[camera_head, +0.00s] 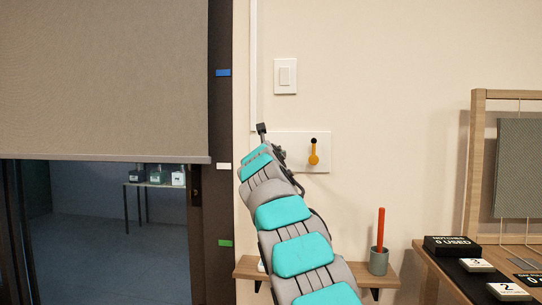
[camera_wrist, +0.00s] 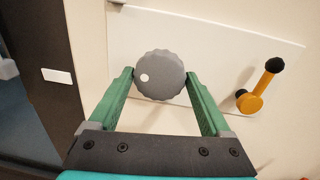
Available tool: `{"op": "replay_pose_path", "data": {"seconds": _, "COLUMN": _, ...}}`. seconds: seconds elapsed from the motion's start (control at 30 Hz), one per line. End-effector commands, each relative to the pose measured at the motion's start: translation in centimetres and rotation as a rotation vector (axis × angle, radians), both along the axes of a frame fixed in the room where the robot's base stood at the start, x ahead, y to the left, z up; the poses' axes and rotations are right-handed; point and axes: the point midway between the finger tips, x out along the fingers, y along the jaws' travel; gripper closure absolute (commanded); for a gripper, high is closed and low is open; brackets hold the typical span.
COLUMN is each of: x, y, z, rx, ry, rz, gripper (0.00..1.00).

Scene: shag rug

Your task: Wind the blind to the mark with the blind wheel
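The blind wheel (camera_wrist: 160,75) is a grey scalloped knob with a white dot at its left, on a white wall plate (camera_wrist: 225,50). My gripper (camera_wrist: 160,76) has one green finger on each side of the wheel, with no clear gap showing. In the head view my arm hides the wheel and most of the gripper. The beige blind (camera_head: 105,80) hangs over the upper opening. Its bottom bar is about level with the top of the white mark (camera_head: 224,166) on the dark frame. A blue mark (camera_head: 223,73) is higher and a green mark (camera_head: 225,243) lower.
An orange lever (camera_wrist: 258,90) with a black knob stands on the same plate, right of the wheel. A light switch (camera_head: 285,76) is above. A shelf (camera_head: 392,274) below holds a grey cup (camera_head: 378,262) with a red stick. A table stands at right.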

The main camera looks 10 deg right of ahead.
Motion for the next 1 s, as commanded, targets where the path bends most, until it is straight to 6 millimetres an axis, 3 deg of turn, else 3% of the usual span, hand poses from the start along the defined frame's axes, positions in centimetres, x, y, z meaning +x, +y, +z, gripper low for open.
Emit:
{"op": "replay_pose_path", "data": {"seconds": 0.07, "x": 0.00, "y": 0.00, "z": -0.01, "rx": 0.000, "ry": 0.000, "rz": 0.000, "gripper": 0.28}}
{"op": "replay_pose_path", "data": {"seconds": 0.5, "x": 0.00, "y": 0.02, "z": -0.01, "rx": 0.000, "ry": 0.000, "rz": 0.000, "gripper": 0.78}}
{"op": "replay_pose_path", "data": {"seconds": 1.0, "x": 0.04, "y": -0.11, "z": 0.21, "rx": 0.077, "ry": -0.021, "rz": -0.002, "gripper": 0.79}}
